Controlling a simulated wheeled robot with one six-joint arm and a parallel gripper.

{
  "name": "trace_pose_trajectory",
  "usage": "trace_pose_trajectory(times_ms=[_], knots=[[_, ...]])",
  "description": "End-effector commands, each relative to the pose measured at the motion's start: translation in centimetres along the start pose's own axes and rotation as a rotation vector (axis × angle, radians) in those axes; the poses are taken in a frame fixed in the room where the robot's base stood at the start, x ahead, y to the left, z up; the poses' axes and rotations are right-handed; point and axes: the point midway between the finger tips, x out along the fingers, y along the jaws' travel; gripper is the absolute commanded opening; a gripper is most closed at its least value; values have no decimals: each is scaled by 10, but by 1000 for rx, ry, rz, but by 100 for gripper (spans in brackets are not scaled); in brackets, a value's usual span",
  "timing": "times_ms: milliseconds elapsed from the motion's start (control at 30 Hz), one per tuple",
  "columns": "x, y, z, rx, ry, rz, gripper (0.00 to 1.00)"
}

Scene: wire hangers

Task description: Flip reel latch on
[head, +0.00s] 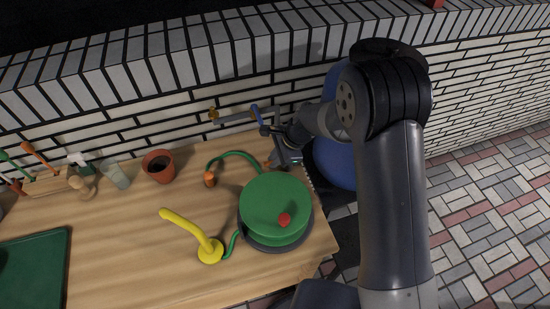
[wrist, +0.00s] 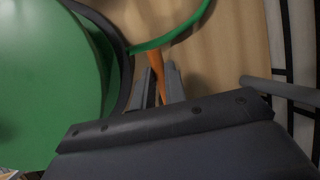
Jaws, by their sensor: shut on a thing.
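The hose reel (head: 268,200) is a green drum with a red knob (head: 284,220) on top and a dark base. It stands at the right end of the wooden bench. In the wrist view its green drum (wrist: 50,85) and dark rim fill the left side. A slim orange latch lever (wrist: 155,62) stands beside the rim. My gripper (wrist: 162,85) is shut on this lever, with a grey finger on each side. In the head view my gripper (head: 287,158) is at the reel's back edge, and the lever is mostly hidden there.
A green hose (head: 240,153) curves behind the reel. A yellow wand (head: 195,236) lies in front. A wall pipe with a blue-handled tap (head: 257,114) is close behind my gripper. A terracotta pot (head: 159,166) and small tools stand left.

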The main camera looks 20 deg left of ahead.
Motion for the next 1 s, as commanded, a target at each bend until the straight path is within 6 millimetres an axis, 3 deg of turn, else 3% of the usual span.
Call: trace_pose_trajectory(times_ms=[367,1000], knots=[[0,3,-1,-75,-17,29,0],[-8,25,-10,-580,-124,238,0]])
